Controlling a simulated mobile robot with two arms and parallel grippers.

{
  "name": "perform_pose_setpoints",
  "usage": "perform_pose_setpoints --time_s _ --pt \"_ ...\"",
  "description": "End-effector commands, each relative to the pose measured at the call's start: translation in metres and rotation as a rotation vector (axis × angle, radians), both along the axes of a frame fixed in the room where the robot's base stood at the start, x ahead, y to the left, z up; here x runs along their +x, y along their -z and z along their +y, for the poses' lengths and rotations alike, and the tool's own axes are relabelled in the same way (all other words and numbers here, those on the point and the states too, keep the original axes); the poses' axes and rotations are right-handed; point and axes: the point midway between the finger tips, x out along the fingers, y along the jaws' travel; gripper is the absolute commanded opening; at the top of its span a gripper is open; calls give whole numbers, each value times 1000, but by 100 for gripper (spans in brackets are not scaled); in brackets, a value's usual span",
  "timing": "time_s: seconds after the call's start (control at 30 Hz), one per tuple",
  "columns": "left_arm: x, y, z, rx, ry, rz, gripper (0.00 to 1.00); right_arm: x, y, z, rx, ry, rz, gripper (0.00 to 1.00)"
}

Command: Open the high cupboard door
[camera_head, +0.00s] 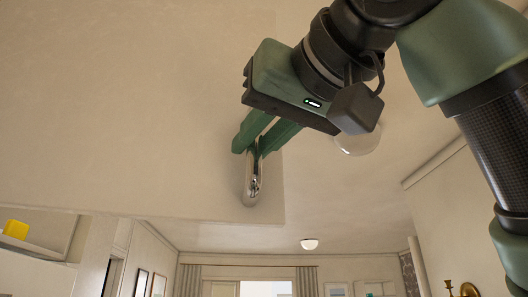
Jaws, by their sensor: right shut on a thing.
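The high cupboard door (120,110) is a large pale beige panel that fills the upper left of the head view. A shiny metal handle (253,182) is fixed near its lower right corner. My right gripper (250,146), with green fingers, reaches in from the upper right and is shut on the upper end of the handle. The door's lower and right edges show against the room behind. The cupboard's inside cannot be seen. My left gripper is not in view.
A yellow object (16,229) sits on a shelf at the lower left. Behind are a white ceiling with a round lamp (309,244), curtains (305,278) and framed pictures. Brass candlesticks (469,289) stand at the lower right.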

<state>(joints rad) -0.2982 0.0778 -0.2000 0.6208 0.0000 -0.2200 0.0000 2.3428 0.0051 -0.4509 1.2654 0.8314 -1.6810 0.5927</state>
Motion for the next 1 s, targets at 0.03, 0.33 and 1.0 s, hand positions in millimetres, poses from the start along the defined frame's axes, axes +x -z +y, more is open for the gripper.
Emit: perform_pose_setpoints --time_s 0.03,0.33,1.0 --pt "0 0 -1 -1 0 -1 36 -2 -2 1 1 -5 -5 0" --pt "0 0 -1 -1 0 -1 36 -2 -1 1 1 -3 -5 0" --pt "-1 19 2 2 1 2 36 -33 2 -18 2 -1 -7 40"
